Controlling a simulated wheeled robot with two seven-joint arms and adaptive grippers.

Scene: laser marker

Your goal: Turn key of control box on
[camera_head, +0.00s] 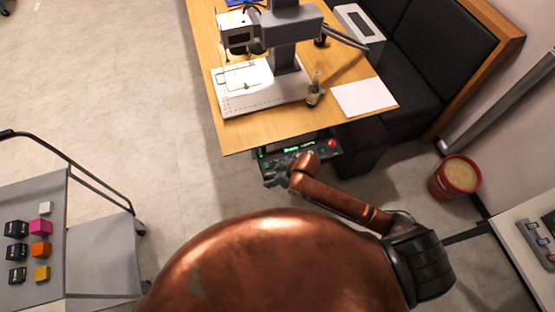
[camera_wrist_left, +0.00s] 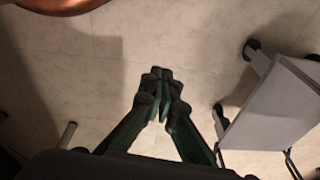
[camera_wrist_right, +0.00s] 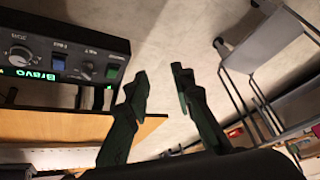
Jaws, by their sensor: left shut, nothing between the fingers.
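The control box (camera_head: 324,153) is a dark panel with green lit text and a red button, at the near edge of the wooden table in the head view. In the right wrist view the control box (camera_wrist_right: 75,42) is at the upper left, with a round knob, a blue switch and small controls; I cannot tell for sure which is the key. My right gripper (camera_head: 272,181) is close in front of the box. In the right wrist view its fingers (camera_wrist_right: 160,82) are apart and empty, right of the box. My left gripper (camera_wrist_left: 162,76) is shut and empty above the floor.
A laser marker (camera_head: 285,60) stands on the wooden table (camera_head: 240,137) with a small bottle (camera_head: 313,90) and white paper (camera_head: 364,97). A grey cart (camera_head: 100,245) with coloured blocks is at the left. A red bucket (camera_head: 455,177) stands at the right.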

